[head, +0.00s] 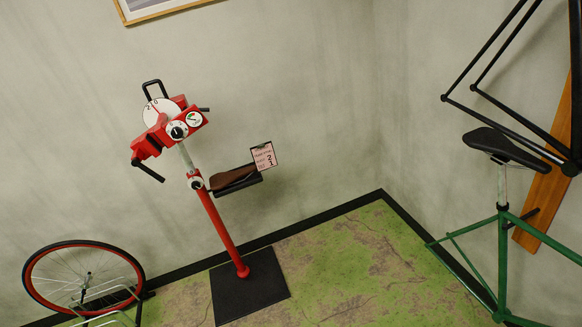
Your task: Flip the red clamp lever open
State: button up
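A red stand (217,232) rises from a black floor plate (250,295) near the wall. Its red head (150,141) carries a white numbered dial (155,112), a small round gauge (194,119) and a black-and-white knob (178,131). A black handle (149,172) sticks out at the lower left and a black loop (152,87) stands on top. The red clamp lever cannot be told apart from the red head at this size, nor whether it is open or shut. My gripper is not in view.
A black tray (251,183) with a brown item and a pink card (264,157) hangs off the stand's right side. A red-rimmed wheel (84,244) is at the lower left. A green bicycle frame (502,255) is at the right. Green floor (345,265) between is clear.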

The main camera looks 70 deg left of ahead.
aim_at(136, 162)
jog(key=u, duration=2.65)
jog(key=i+l, duration=0.25)
jog(key=i, duration=0.25)
jog(key=i+l, duration=0.2)
jog(key=i, duration=0.3)
jog(key=u, duration=0.05)
